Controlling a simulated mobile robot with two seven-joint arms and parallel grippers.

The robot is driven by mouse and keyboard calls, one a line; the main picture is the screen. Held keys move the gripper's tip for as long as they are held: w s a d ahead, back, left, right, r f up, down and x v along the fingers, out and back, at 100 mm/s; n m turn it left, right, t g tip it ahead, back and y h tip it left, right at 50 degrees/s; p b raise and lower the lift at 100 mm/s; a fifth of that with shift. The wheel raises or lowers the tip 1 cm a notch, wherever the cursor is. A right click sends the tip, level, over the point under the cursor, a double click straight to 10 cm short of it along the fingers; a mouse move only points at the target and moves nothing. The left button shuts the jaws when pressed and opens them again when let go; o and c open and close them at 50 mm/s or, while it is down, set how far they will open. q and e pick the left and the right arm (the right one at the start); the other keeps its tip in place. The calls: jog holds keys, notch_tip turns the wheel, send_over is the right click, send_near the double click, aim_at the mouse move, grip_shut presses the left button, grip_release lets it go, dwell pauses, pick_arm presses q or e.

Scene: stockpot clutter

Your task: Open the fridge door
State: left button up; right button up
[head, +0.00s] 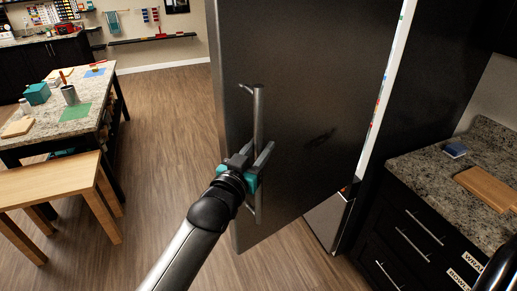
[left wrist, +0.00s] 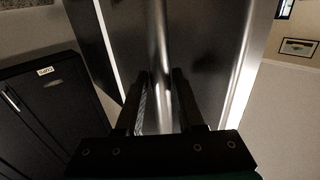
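The fridge door (head: 310,120) is a large dark steel panel standing open, swung out from the fridge body, with a bright edge and small coloured items showing along its right side. Its handle (head: 259,105) is an upright metal bar near the door's left edge. My left gripper (head: 258,158) has its fingers on both sides of the handle's middle and looks shut on it. In the left wrist view the handle (left wrist: 161,50) runs between the two dark fingers (left wrist: 160,100). Where the fingers touch the bar is partly hidden.
A granite counter (head: 430,162) with dark drawers stands at the right, with a wooden board (head: 487,187) on it. A granite table (head: 30,135) and a wooden bench (head: 50,183) stand at the left. The wooden floor (head: 165,110) between the bench and door is clear.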

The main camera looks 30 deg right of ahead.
pick_arm(q)
jog(key=shift+o, duration=1.3)
jog(key=shift+f, duration=0.1)
jog(key=shift+a, duration=0.2)
jog(key=v, duration=1.5)
